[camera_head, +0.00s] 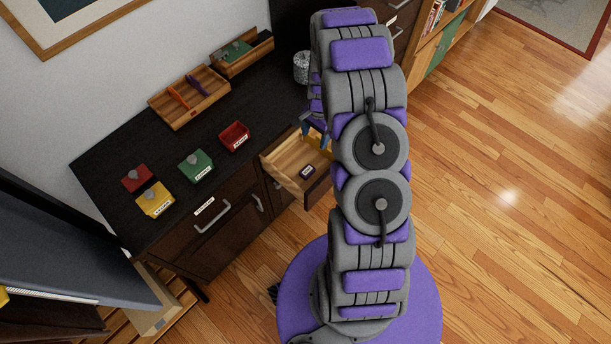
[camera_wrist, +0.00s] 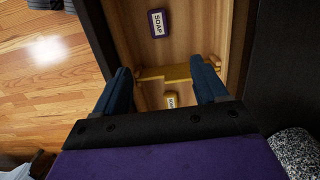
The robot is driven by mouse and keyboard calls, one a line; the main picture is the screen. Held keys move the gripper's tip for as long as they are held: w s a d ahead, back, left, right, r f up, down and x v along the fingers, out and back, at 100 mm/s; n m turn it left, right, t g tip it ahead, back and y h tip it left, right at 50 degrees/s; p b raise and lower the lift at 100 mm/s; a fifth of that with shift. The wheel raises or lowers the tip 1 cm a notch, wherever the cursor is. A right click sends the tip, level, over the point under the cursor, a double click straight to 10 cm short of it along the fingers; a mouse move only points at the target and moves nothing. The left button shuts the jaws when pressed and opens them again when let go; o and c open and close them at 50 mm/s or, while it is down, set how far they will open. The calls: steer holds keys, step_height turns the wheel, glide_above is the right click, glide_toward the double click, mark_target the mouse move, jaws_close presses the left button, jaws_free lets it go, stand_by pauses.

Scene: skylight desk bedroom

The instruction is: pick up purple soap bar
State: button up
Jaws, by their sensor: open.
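The purple soap bar (camera_head: 307,171), with a white label, lies in an open wooden drawer (camera_head: 281,174). In the wrist view the soap bar (camera_wrist: 157,23) reads "SOAP" and lies flat near the top of the picture. The drawer's wooden floor (camera_wrist: 197,28) shows around it. My gripper (camera_wrist: 160,68) is open and empty, its dark blue fingers spread over the drawer. The soap bar is beyond the fingertips, not between them. In the head view my gripper (camera_head: 314,128) is partly hidden by my arm, near the drawer's back end.
A yellow divider (camera_wrist: 165,73) crosses the drawer, with a small yellow labelled item (camera_wrist: 171,100) on its near side. The dark desk top (camera_head: 110,160) holds red, green (camera_head: 196,166) and yellow boxes and a wooden tray (camera_head: 180,122). A speckled cup (camera_head: 301,68) stands near my arm.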

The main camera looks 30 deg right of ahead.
steer(key=b, duration=0.1)
glide_toward(307, 170)
step_height(307, 170, down, 4)
steer(key=shift+w+d+r+b, duration=0.15)
steer(key=shift+d+r+b, duration=0.05)
steer(key=shift+b, duration=0.55)
steer(key=f, duration=0.1)
steer(key=a+f+b, duration=0.1)
steer(key=f, duration=0.3)
steer(key=shift+s+a+b, duration=0.3)
steer(key=shift+s, duration=0.05)
steer(key=shift+d, duration=0.15)
steer(key=shift+d, duration=0.1)
steer(key=shift+c, duration=1.3)
steer(key=c, duration=0.9)
